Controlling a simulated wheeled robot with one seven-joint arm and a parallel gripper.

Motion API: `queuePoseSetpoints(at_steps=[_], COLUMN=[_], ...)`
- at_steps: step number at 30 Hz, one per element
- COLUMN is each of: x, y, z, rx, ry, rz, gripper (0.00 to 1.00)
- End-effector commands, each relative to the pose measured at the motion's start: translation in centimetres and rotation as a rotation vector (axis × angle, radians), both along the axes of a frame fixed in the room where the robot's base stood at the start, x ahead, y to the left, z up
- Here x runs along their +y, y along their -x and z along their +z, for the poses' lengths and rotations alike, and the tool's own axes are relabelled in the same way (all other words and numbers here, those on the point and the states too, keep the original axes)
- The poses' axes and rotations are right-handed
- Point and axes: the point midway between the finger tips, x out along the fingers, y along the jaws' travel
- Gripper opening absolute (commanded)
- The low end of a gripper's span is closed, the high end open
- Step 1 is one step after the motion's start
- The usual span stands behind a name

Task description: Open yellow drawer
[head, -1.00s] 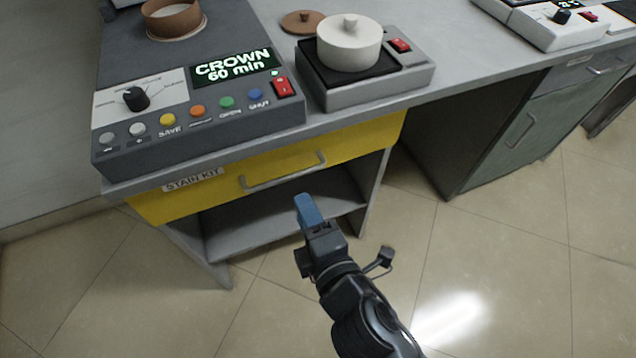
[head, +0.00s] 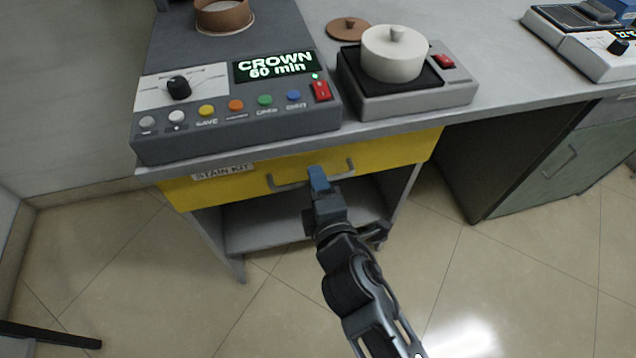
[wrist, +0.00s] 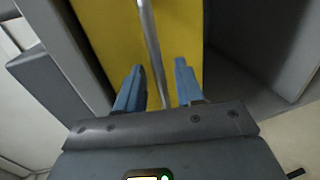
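The yellow drawer (head: 225,178) is under the bench top, with a "STAIN KIT" label at its upper left. Its front looks flush below the bench edge. A grey bar handle (head: 288,182) runs across the front; its middle is partly hidden by my gripper (head: 318,176) in the head view. In the wrist view, the yellow front (wrist: 105,45) fills the upper middle and the handle (wrist: 152,45) runs between the two blue fingers of my gripper (wrist: 158,90). The fingers are apart, one on each side of the bar, with gaps visible.
An open shelf (head: 265,225) lies below the drawer. On the bench are a control box (head: 235,125) reading "CROWN 60 min" and a hotplate (head: 405,100) with a white lidded pot (head: 392,55). A greenish cabinet (head: 550,165) stands at right. Floor in front is clear.

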Motion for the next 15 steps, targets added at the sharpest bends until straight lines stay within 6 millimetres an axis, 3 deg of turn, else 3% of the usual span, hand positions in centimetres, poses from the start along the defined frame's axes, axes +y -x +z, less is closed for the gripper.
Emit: queuePoseSetpoints(at_steps=[2,13,15], x=[0.00,-0.01,-0.01], y=[0.01,0.03,0.04], z=[0.01,0.02,0.02], rx=[0.000,0.000,0.000], ry=[0.000,0.000,0.000], rz=[0.000,0.000,0.000], gripper=[0.37,0.02,0.00])
